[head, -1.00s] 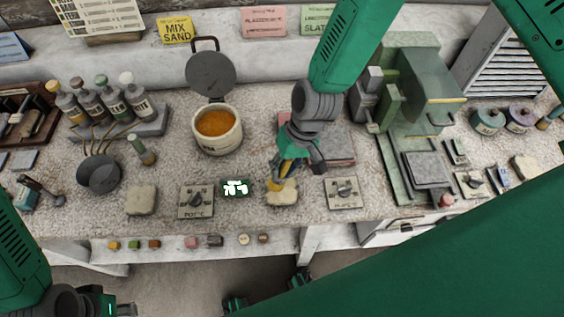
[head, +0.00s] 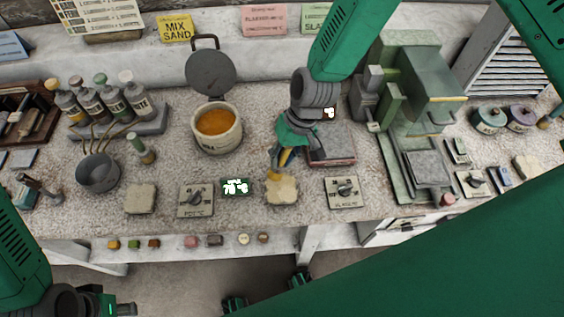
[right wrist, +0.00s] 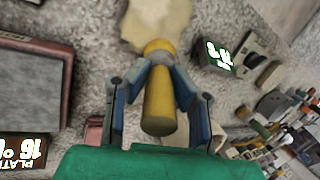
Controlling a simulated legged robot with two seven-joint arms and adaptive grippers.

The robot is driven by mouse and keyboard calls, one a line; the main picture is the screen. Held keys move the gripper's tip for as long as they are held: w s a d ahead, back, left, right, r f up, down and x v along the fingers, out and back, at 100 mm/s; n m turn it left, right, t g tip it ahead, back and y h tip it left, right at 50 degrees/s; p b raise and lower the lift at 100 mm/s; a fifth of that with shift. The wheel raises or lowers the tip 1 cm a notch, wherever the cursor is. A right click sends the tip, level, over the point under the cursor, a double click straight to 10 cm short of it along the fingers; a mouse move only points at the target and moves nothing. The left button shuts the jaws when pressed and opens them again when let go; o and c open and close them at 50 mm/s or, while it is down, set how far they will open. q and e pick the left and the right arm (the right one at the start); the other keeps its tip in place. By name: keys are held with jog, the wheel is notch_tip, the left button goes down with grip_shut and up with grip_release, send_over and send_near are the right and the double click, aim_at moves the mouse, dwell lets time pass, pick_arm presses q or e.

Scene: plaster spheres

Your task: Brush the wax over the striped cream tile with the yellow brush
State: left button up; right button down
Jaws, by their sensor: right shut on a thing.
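My right gripper (head: 282,155) is shut on the yellow brush (head: 275,172), whose thick handle (right wrist: 158,108) sits between both fingers in the right wrist view. The brush's lower end is at the upper left edge of a cream tile (head: 284,191) on the bench. In the right wrist view the tile (right wrist: 155,22) lies just beyond the brush; I cannot make out stripes, and the bristle contact is unclear. A pale pot (head: 219,140) holds orange wax (head: 215,122), its round lid (head: 210,72) raised. My left gripper (head: 122,308) is low at the left, away from the bench; its jaws are unclear.
Dial boxes (head: 195,201) (head: 343,192) flank the tile, with a lit display (head: 235,187) to its left. A grey-topped plate (head: 333,144) stands behind right. Another cream tile (head: 140,199) and a dark bowl (head: 97,173) are farther left. A green machine (head: 428,85) fills the right.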

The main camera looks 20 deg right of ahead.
jog(key=shift+s+a+r+p, duration=0.3)
jog(key=shift+s+r+p, duration=0.1)
jog(key=shift+s+r, duration=0.45)
jog(key=shift+s+f, duration=0.1)
jog(key=shift+f, duration=0.05)
jog(key=shift+f+b, duration=0.3)
jog(key=shift+f, duration=0.15)
jog(key=shift+f, duration=0.3)
jog(key=shift+s+a+r, duration=0.1)
jog(key=shift+s+r, duration=0.05)
jog(key=shift+s, duration=0.3)
jog(key=shift+s+a, duration=0.15)
jog(key=shift+s, duration=0.25)
